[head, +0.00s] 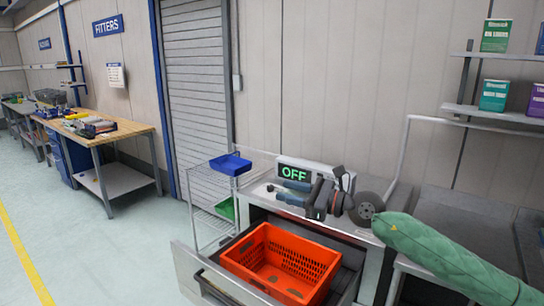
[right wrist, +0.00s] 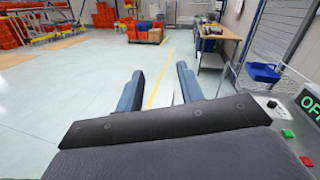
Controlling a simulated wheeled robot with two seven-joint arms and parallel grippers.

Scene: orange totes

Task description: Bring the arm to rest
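My right arm in its green sleeve comes in from the right in the head view. Its gripper (head: 281,191) points left above the grey workbench, in front of the lit OFF sign (head: 295,173). In the right wrist view the two blue fingers of this gripper (right wrist: 159,72) stand apart with only floor showing between them. It holds nothing. My left arm and gripper are out of view.
An orange tote (head: 240,262), seemingly empty, sits in the pulled-out drawer (head: 196,283) below the gripper. A wire rack with a blue bin (head: 230,165) and a green bin (head: 225,209) stands left. Shelves with boxes (head: 494,95) hang right. Open floor (head: 110,250) lies left.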

